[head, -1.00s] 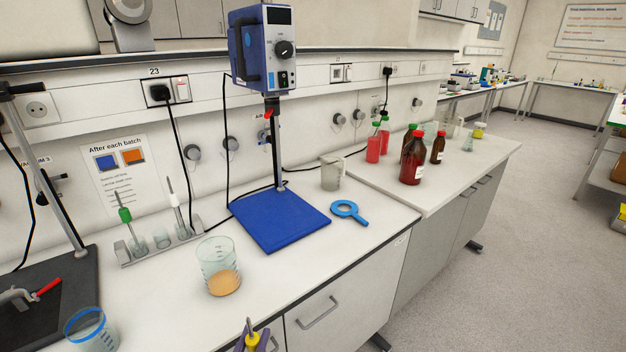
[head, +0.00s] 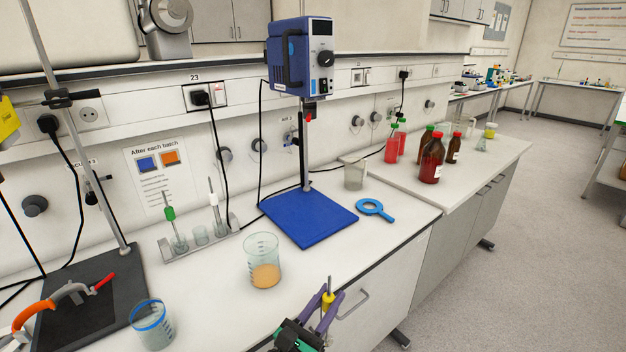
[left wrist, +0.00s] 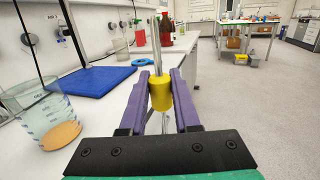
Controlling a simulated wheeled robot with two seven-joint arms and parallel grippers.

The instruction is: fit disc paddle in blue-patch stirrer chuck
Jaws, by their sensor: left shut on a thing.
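My left gripper (head: 325,297) is at the bottom of the head view, over the bench's front edge. Its purple fingers are shut on a paddle's yellow collar (left wrist: 160,92). The paddle's metal shaft (left wrist: 157,45) points up in the left wrist view; its lower end is mostly hidden, so I cannot make out a disc. The blue stirrer (head: 303,58) with a black dial is on a stand behind a blue base plate (head: 318,222). Its chuck (head: 309,104) hangs below the housing, small in view. The gripper is well below and in front of it. My right gripper is not in view.
A beaker of orange liquid (head: 262,247) stands left of the gripper. A rack (head: 192,246) holds a green-collared and a white-collared paddle. A blue-rimmed beaker (head: 151,310) is at front left.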

